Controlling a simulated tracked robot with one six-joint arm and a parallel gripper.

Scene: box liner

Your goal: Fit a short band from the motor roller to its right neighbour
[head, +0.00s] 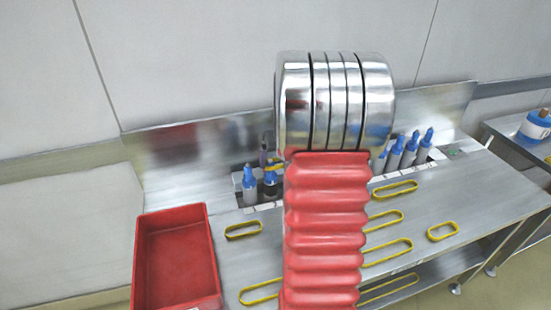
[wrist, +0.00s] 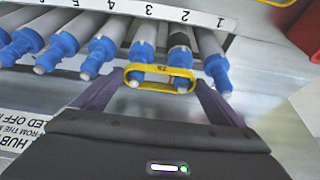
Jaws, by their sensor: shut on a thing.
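In the wrist view a row of grey rollers with blue end hubs (wrist: 100,50) runs across the top. One roller is dark (wrist: 180,40), and it also shows in the head view (head: 270,183). My gripper (wrist: 162,80) is shut on a short yellow band (wrist: 160,70), one finger at each end. The band lies across the hub ends of the dark roller and its left neighbour in the wrist view (wrist: 144,37). Both tips show within the loop; I cannot tell whether it is seated around them. In the head view my arm hides most of this.
Several loose yellow bands lie on the steel bench (head: 490,195), such as a short one (head: 443,231) at right. A red bin (head: 175,262) stands at left. A numbered white strip (wrist: 170,8) runs along the rollers. A steel panel (head: 190,150) rises behind.

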